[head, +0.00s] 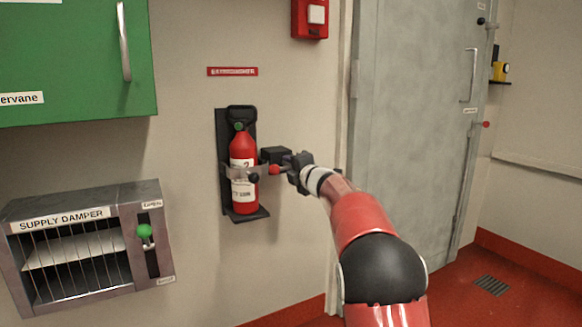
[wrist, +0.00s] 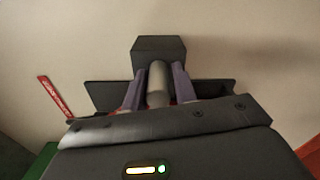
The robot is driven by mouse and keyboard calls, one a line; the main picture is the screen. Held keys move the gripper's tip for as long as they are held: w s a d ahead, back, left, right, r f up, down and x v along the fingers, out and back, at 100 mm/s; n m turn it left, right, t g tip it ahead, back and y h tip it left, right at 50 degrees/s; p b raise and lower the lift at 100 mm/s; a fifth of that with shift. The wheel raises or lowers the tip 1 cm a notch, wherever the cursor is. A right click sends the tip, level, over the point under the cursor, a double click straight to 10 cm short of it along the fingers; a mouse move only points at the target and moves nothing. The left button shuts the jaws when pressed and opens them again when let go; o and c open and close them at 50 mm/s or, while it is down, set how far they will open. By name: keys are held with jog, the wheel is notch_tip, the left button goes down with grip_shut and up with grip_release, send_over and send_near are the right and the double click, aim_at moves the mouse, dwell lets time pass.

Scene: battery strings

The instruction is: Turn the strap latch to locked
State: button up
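The red extinguisher (head: 243,172) stands upright in a black wall bracket (head: 248,213). A grey strap (head: 232,171) runs across its front. At the strap's right side are a black box (head: 276,155) and a red knob (head: 274,170). My gripper (head: 288,163) is at the right of these, close to the knob. In the wrist view, my two fingers (wrist: 158,88) stand on either side of a grey cylinder (wrist: 157,84), with a dark box (wrist: 158,48) behind it. Whether the fingers press on the cylinder, and which way the latch points, I cannot tell.
A green cabinet (head: 75,60) hangs at upper left above a supply damper (head: 85,245) with a green knob (head: 145,232). A red call box (head: 310,18) is on the wall above. A grey door (head: 415,110) stands at right.

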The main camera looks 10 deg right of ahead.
jog(key=shift+o, duration=1.3)
jog(key=b+v, duration=0.1)
jog(key=v, duration=0.6)
jog(key=shift+s, duration=0.35)
jog(key=shift+d+r, duration=0.1)
jog(key=s+d+r+m+g+h+p, duration=0.1)
jog(key=s+d+r+m+h+p, duration=0.15)
jog(key=s+m, duration=0.25)
jog(key=s+d+r+m+h+p, duration=0.1)
jog(key=s+m+h, duration=0.25)
jog(key=s, duration=0.25)
jog(key=s+d+r+m+g+h+p, duration=0.1)
jog(key=s+r+m+h+p, duration=0.1)
jog(key=s+m, duration=0.3)
jog(key=s+a+f+m+g+p, duration=0.2)
jog(key=s+f+m+g, duration=0.1)
jog(key=s, duration=0.7)
jog(key=s+a+f+m+g+y+p, duration=0.1)
jog(key=s+a+f+m+g+p, duration=0.1)
jog(key=s+f, duration=0.4)
jog(key=s+a+f+m+g+y+p, duration=0.1)
jog(key=s+a+f+m+g+p, duration=0.1)
jog(key=s, duration=1.3)
notch_tip(320, 180, down, 2)
jog(key=a+m+g, duration=0.1)
jog(key=m+g, duration=0.1)
jog(key=m, duration=0.1)
jog(key=shift+f+g, duration=0.15)
jog(key=shift+g, duration=0.15)
